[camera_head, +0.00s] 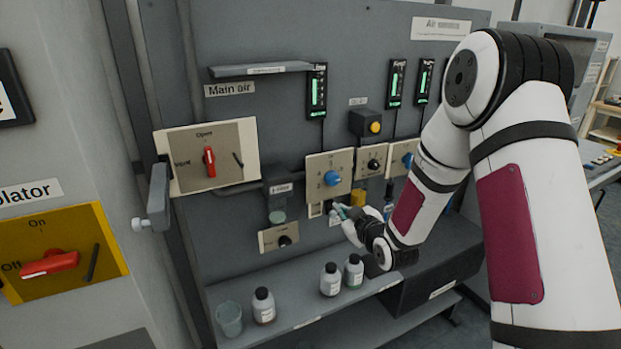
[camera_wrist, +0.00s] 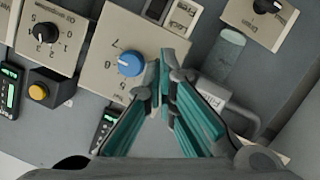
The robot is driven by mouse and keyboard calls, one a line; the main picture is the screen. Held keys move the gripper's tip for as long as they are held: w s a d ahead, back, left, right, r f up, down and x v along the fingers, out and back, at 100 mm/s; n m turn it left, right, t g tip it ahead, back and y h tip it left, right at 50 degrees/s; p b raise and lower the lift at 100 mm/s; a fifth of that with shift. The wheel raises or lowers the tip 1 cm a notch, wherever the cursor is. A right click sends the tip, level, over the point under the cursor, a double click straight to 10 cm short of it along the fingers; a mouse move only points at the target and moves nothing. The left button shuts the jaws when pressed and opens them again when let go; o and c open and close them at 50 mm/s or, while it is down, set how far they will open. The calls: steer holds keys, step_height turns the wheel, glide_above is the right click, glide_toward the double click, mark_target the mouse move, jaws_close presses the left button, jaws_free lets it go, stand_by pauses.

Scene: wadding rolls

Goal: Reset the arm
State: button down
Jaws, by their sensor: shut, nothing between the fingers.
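My white arm with dark red panels comes in from the right in the head view. My gripper (camera_head: 339,211) is in front of the grey panel, just below the plate with the blue knob (camera_head: 332,178). In the wrist view the teal fingers of my gripper (camera_wrist: 160,76) come together at their tips, with nothing between them. The blue knob (camera_wrist: 131,62) is just left of the fingertips there. I cannot tell whether the fingertips touch the plate.
A Main air plate with a red handle (camera_head: 209,161) is at left. A yellow isolator plate with a red handle (camera_head: 50,264) is nearer. A clear cylinder (camera_wrist: 222,54) sits right of my fingers.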

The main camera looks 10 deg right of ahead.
steer(key=s+d+r+m+g+h, duration=0.2)
steer(key=s+r+m+g+h, duration=0.25)
steer(key=s+r, duration=1.05)
steer(key=s+r+m+g, duration=0.1)
steer(key=s+g, duration=0.2)
steer(key=s, duration=1.1)
steer(key=s+a+r+m+g+y, duration=0.1)
steer(key=s+m+g, duration=0.1)
steer(key=s, duration=1.2)
steer(key=shift+s+a+r+g+p, duration=0.2)
steer(key=shift+g+p, duration=0.15)
steer(key=shift+g, duration=0.3)
steer(key=c, duration=2.3)
jaws_free()
steer(key=shift+y, duration=0.25)
